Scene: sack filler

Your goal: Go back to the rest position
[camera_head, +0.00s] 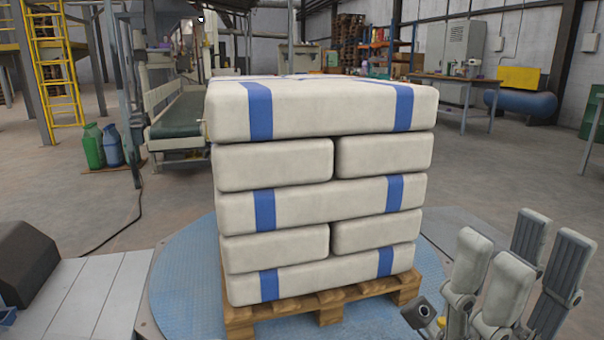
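My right gripper (520,243) is at the lower right with its fingers pointing up. Its light grey fingers and dark ribbed pads stand apart, with nothing between them. It is to the right of the stack of sacks and in front of it, with a gap in the picture. My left gripper is not in view. The pale sacks with blue bands (325,108) are stacked in several layers on a wooden pallet (330,306). The stack stands upright and looks even.
The pallet stands on a round blue floor plate (185,285). Light grey panels (95,300) and a dark block (27,262) are at the left. A conveyor (182,115), yellow ladder (52,60) and workbench (455,80) are behind. Open floor lies left and right of the stack.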

